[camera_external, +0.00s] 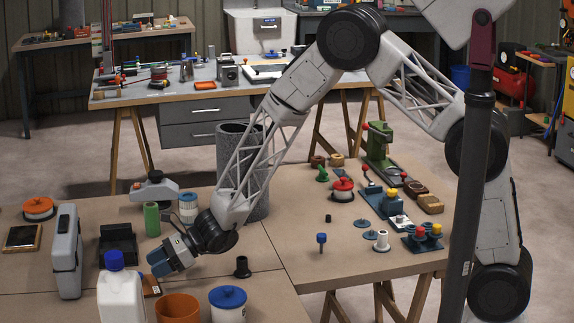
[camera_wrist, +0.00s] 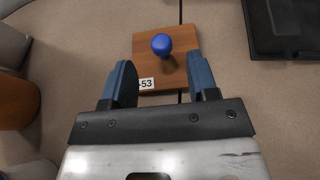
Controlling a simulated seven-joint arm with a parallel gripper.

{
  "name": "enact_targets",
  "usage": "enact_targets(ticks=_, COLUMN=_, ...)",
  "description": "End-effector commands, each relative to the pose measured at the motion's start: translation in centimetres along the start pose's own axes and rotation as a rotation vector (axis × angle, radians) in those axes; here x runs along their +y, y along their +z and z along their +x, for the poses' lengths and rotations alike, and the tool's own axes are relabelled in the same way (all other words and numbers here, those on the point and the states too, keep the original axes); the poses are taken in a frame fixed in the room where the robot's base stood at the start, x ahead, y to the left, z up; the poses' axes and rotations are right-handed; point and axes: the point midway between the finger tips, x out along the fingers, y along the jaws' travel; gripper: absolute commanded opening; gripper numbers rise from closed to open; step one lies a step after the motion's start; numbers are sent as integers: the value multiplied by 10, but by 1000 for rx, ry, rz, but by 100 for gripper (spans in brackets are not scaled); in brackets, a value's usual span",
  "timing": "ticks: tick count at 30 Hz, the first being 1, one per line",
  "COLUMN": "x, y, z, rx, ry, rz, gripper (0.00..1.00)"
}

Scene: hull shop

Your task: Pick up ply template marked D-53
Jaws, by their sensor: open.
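The ply template (camera_wrist: 185,42) is a flat brown wooden square with a blue knob (camera_wrist: 161,44) standing up from it. A white label (camera_wrist: 146,84) at its lower left edge reads "-53"; its first character is hidden by a finger. My gripper (camera_wrist: 158,80) is open, with its two blue fingers at the near edge of the template and the knob ahead, between their lines. In the external view my gripper (camera_external: 160,264) points down at the near left table, and only a brown edge of the template (camera_external: 151,286) shows beside it.
A black tray (camera_external: 118,243) lies just beyond the template. An orange pot (camera_external: 178,308), a white jug with a blue cap (camera_external: 121,295) and a blue-lidded tub (camera_external: 228,305) stand close on the near side. A grey case (camera_external: 67,252) stands upright at left. A green cylinder (camera_external: 152,219) stands behind.

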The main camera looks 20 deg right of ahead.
Motion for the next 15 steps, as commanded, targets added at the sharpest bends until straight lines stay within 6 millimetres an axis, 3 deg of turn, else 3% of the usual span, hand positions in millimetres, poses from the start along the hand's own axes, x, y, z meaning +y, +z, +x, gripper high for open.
enact_targets(ticks=15, x=0, y=0, z=26, rx=1, ry=0, rz=-1, gripper=54)
